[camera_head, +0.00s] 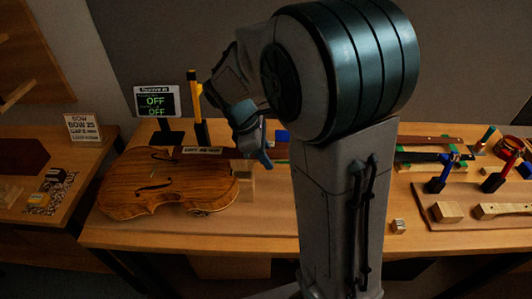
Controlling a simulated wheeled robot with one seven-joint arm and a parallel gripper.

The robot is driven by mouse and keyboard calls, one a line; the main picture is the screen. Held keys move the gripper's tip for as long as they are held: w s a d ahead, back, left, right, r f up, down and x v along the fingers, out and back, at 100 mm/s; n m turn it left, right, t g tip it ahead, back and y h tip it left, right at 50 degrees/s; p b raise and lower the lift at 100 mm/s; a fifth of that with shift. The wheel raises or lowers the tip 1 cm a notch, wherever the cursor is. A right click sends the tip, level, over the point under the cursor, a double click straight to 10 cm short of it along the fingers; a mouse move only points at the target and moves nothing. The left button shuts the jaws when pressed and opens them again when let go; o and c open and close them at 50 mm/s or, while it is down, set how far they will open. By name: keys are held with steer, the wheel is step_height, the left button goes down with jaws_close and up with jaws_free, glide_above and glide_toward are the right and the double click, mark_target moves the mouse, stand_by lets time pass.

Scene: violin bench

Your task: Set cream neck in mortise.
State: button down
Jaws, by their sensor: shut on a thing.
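The orange-brown violin body (165,184) lies flat at the left of the bench, its neck end toward my gripper. I cannot make out its mortise. My gripper (262,155) is beside the body's right end, above a small pale wood block (247,186). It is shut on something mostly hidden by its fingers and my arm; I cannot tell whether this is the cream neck. A dark brown strip (276,150) shows on both sides of the fingers. A pale, neck-shaped piece (500,210) lies on a board at the right, cut off by the picture edge.
A sign reading OFF (156,100) and a yellow-topped tool in a black stand (201,132) are behind the violin. A small cube (398,226) lies right of my arm. The bench's front strip is mostly clear.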

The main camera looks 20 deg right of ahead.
steer(key=shift+f+b, duration=0.55)
steer(key=shift+f, duration=0.45)
steer(key=shift+f, duration=0.3)
stand_by(0.8)
steer(key=shift+f+b, duration=0.65)
steer(key=shift+f, duration=0.25)
steer(key=shift+f, duration=0.2)
stand_by(0.5)
steer(key=c, duration=1)
jaws_free()
steer(key=shift+c, duration=0.2)
steer(key=v, duration=1.4)
